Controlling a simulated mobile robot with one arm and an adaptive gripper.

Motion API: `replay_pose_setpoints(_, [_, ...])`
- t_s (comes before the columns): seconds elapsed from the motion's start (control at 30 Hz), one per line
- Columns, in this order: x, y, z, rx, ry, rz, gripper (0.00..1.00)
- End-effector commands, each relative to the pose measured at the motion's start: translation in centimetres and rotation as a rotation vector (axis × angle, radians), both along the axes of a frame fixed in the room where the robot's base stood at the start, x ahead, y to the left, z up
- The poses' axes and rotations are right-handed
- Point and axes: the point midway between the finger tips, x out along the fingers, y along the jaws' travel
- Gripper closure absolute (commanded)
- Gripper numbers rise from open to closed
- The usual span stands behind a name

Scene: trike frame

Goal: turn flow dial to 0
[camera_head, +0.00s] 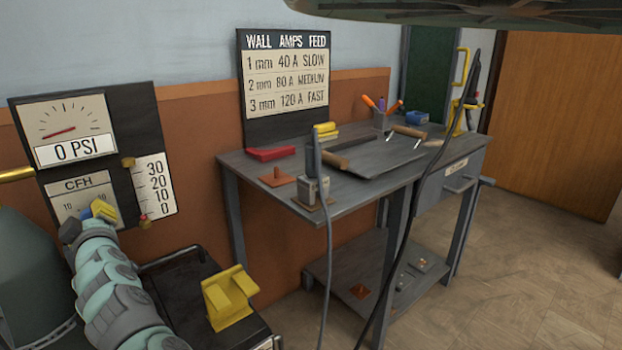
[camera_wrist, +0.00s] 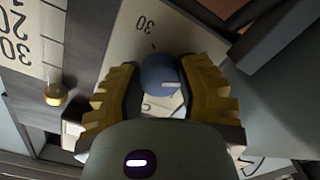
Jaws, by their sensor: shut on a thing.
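The flow dial is a round blue knob (camera_wrist: 160,75) on a pale plate, with a short white mark on its face. My gripper (camera_wrist: 159,68) has its yellow ribbed fingers closed around it, one on each side. A "30" on the plate shows beyond the knob. In the head view my gripper (camera_head: 100,211) is at the CFH plate (camera_head: 73,192) on the dark wall panel. There only a bit of blue (camera_head: 86,213) shows beside the fingers, and they cover part of the plate's scale. The plate's 0 cannot be made out.
Above the plate a gauge (camera_head: 66,126) reads 0 PSI. To its right is a 30-to-0 scale (camera_head: 155,184) with a small brass fitting (camera_wrist: 56,93) beside it. A green tank (camera_head: 28,270) stands at left. A cart with a yellow block (camera_head: 229,296) and a grey workbench (camera_head: 340,205) stand to the right.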

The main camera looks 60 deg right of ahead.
Motion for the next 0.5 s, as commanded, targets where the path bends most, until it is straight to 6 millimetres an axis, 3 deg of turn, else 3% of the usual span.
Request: replay_pose_setpoints(0.5, [-0.09,-0.12,-0.54,-0.280,0.093,-0.004,1.00])
